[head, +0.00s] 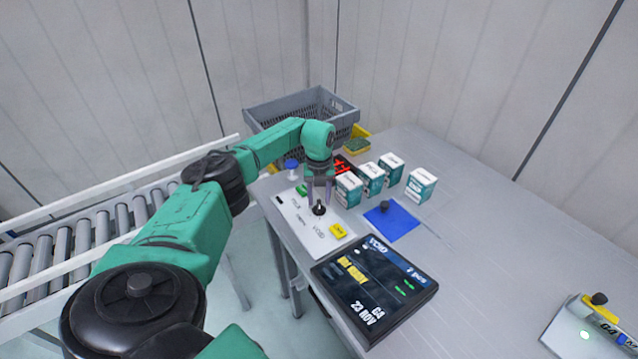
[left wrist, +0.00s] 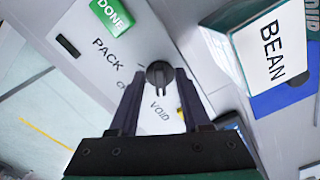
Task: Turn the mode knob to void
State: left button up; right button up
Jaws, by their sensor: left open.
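The black round mode knob (head: 319,209) sits on a pale control panel (head: 297,222) at the table's left edge. In the left wrist view the knob (left wrist: 158,73) has a ridge across its top, with PACK printed to its upper left and VOID below it; a middle label is partly hidden. I cannot tell which label it points to. My left gripper (head: 319,194) reaches down over the panel, open and empty. In the left wrist view its two fingertips (left wrist: 159,80) stand on either side of the knob; contact cannot be told. My right gripper is not in view.
The panel has a green DONE button (left wrist: 111,16) and a yellow button (head: 338,231). Several white-and-teal boxes (head: 421,184) stand close behind, beside a blue mat (head: 392,222). A tilted black screen (head: 374,290) lies in front. A grey crate (head: 300,110) stands behind; the table's right is mostly clear.

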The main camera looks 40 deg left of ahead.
aim_at(319, 201)
pick_arm(q)
notch_tip(319, 201, up, 14)
jog(key=b, duration=0.2)
jog(key=shift+r+b, duration=0.2)
jog(key=shift+b, duration=0.1)
